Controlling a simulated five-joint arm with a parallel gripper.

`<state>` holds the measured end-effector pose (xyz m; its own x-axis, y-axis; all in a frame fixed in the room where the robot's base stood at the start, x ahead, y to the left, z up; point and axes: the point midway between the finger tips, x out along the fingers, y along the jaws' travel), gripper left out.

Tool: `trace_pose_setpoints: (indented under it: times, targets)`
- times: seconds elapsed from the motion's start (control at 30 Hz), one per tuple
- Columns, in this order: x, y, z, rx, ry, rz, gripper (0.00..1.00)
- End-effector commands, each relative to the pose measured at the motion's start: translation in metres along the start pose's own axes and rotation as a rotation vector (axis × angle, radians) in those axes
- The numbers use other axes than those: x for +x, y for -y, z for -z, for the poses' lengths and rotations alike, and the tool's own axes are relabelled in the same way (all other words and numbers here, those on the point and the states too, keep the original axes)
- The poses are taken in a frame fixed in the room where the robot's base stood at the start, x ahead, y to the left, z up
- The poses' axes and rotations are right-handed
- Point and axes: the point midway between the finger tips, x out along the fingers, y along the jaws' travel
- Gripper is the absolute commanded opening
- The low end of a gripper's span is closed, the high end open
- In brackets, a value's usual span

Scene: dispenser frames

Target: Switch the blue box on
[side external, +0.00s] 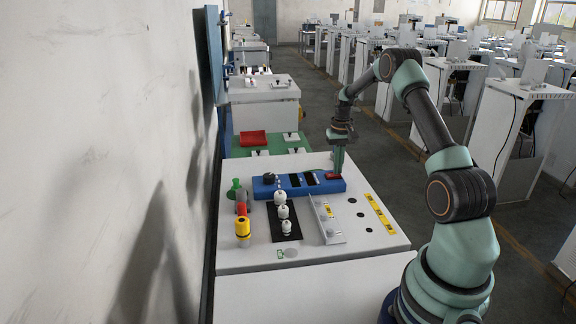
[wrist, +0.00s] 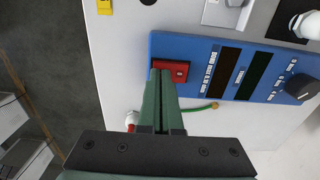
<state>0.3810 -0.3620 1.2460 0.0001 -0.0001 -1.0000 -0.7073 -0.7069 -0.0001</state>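The blue box (side external: 298,187) lies on the white bench top, with two dark display windows, a black knob (side external: 269,178) and a red switch (side external: 333,176) on its face. In the wrist view the blue box (wrist: 202,51) fills the upper right, with the red switch (wrist: 178,68) at its left end and the black knob (wrist: 299,86) at its right. My gripper (side external: 337,172) points down at the red switch. In the wrist view my gripper's green fingers (wrist: 160,75) are together with no object between them. Their tips overlap the switch's lower left edge; I cannot tell whether they touch it.
Several white fittings (side external: 282,212) stand in front of the box on a black plate. Yellow, red and green cylinders (side external: 242,227) stand left. A metal bracket (side external: 327,220) and yellow strip (side external: 380,214) lie front right. A green cable (wrist: 200,108) runs beside the box.

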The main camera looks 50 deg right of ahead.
Motion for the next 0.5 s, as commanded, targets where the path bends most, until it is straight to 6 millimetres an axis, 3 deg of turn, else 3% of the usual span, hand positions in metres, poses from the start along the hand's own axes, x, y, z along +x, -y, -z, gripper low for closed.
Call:
trace_pose_setpoints:
  times: [0.23,0.5]
  targets:
    - [0.0,0.0,0.0,0.0,0.0,0.0,0.0]
    - [-0.018,0.0,0.0,0.0,-0.002,0.0,0.0]
